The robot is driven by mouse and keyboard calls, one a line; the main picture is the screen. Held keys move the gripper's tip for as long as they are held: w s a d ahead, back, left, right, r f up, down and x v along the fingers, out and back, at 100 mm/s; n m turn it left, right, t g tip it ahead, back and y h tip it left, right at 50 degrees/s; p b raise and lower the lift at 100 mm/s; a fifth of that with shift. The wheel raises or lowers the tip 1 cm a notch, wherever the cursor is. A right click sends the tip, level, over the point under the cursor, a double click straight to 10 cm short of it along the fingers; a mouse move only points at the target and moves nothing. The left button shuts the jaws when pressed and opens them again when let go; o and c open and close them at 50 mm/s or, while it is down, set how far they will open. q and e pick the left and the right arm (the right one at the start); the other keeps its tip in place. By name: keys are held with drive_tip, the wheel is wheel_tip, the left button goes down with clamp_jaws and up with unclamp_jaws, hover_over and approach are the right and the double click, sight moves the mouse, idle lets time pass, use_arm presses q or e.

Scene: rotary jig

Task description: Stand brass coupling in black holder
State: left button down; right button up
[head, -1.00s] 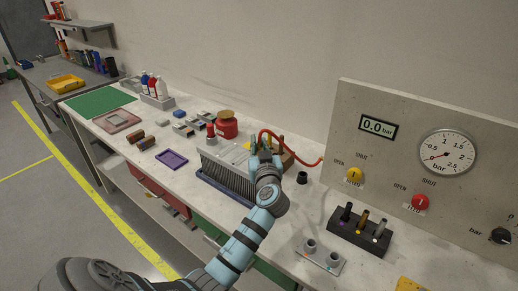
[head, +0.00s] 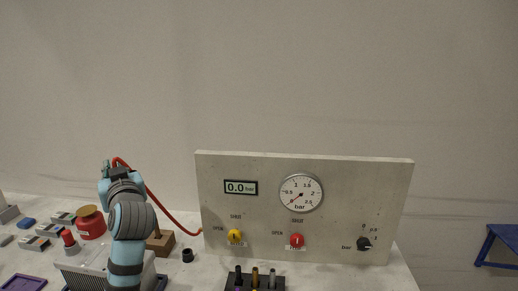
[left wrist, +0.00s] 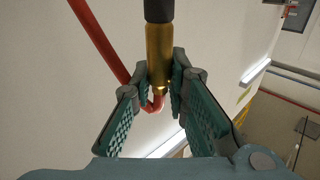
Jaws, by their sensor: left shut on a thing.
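The brass coupling (left wrist: 158,55) with a black end is between the fingertips of my left gripper (left wrist: 160,85) in the left wrist view. A red hose (left wrist: 100,42) curves up to its lower end. In the head view my left gripper (head: 108,170) is raised above the grey finned box, with the coupling mostly hidden. A small black cup-like holder (head: 187,256) stands on the bench, apart from the gripper. A black rack (head: 240,284), partly cut off at the bottom edge, bears black, brass and steel upright pieces. My right gripper is not in view.
The grey finned box (head: 85,270) is partly behind my left arm. A wooden block (head: 162,243) stands behind the black cup. The gauge panel (head: 330,215) stands at the right, with the red hose reaching its left side. A red jar (head: 91,226) is at the left.

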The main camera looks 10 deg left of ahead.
use_arm(q)
drive_tip(key=w+d+r+m+t+h, duration=0.1)
drive_tip(key=d+r+m+t+h, duration=0.25)
drive_tip(key=d+r+h, duration=0.2)
drive_tip(key=s+d+f+m+t+h, duration=0.1)
drive_tip(key=s+d+f+m+h, duration=0.2)
drive_tip(key=s+d+m+h, duration=0.35)
drive_tip(key=s+d+f+m+g+h, duration=0.1)
drive_tip(key=s+d+f+m+h, duration=0.1)
drive_tip(key=s+d+f+h, duration=0.55)
drive_tip(key=s+d+f+m+g+h, duration=0.15)
drive_tip(key=s+d+f, duration=0.25)
drive_tip(key=s+f, duration=0.6)
drive_tip(key=w+a+r+n+t+y, duration=0.1)
drive_tip(key=w+a+r+n+y, duration=0.3)
drive_tip(key=w+r, duration=0.65)
drive_tip(key=w+a+r+n+t+y, duration=0.2)
drive_tip(key=w+a+r+y, duration=0.5)
drive_tip(key=w+r, duration=0.35)
drive_tip(key=a+f+n+g+y, duration=0.2)
drive_tip(key=a+f+n+y, duration=0.1)
drive_tip(key=a+n+y, duration=0.1)
drive_tip(key=w+a+f+n+g+y, duration=0.1)
drive_tip(key=a+f+n+g+y, duration=0.2)
drive_tip(key=a+y, duration=0.3)
drive_tip(key=a+f+n, duration=0.1)
drive_tip(key=a, duration=0.2)
drive_tip(key=shift+a+g+y, duration=0.2)
drive_tip(key=shift+g+y, duration=0.1)
drive_tip(key=shift+y, duration=0.1)
